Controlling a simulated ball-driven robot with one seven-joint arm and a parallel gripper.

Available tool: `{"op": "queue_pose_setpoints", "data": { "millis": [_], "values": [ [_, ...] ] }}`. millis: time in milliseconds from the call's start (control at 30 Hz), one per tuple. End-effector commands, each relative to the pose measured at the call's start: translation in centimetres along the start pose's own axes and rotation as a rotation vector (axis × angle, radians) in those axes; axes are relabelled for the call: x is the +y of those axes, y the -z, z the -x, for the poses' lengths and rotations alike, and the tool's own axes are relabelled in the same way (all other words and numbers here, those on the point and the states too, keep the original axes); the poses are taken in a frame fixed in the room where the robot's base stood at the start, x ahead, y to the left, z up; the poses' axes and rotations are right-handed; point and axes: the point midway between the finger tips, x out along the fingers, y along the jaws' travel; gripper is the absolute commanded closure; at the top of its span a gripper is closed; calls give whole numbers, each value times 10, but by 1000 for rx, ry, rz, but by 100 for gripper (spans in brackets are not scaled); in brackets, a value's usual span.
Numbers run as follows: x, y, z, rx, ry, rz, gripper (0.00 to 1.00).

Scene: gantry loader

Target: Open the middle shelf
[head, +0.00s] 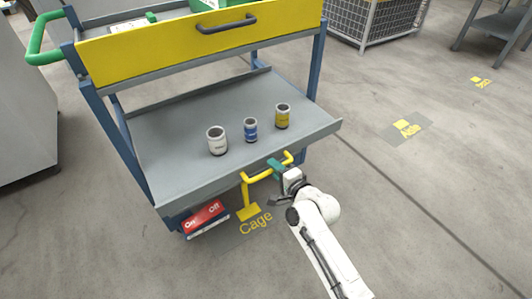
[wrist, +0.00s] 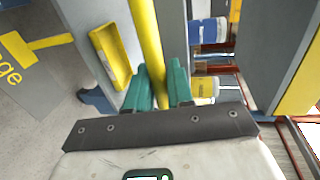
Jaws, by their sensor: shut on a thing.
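The middle shelf (head: 170,128) is a flat grey tray under the yellow drawer front, and it juts out past the cart's blue posts. A yellow bar handle (head: 255,175) runs along its front edge. My gripper (head: 279,167) has its teal fingers shut on this handle near its right end. In the wrist view the yellow bar (wrist: 147,40) passes between the two teal fingers (wrist: 160,85). A white can (head: 216,141), a blue can (head: 250,130) and a yellow can (head: 282,116) stand upright on the shelf.
A yellow drawer front (head: 170,46) with a dark handle (head: 226,24) is above the shelf. A red box marked On/Off (head: 204,216) is low at the front left. A wire cage (head: 375,20) stands at the back right.

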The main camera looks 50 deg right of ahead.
Motion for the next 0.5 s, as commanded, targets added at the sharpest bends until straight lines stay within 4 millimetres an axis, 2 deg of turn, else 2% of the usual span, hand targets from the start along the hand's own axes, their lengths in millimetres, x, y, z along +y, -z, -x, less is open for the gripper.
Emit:
{"op": "queue_pose_setpoints", "data": {
  "millis": [33,200,500],
  "values": [
    [2,-1,14,-1,-5,0,100],
    [10,0,46,-1,-4,0,100],
    [17,-1,77,-2,-2,0,100]
  ]
}}
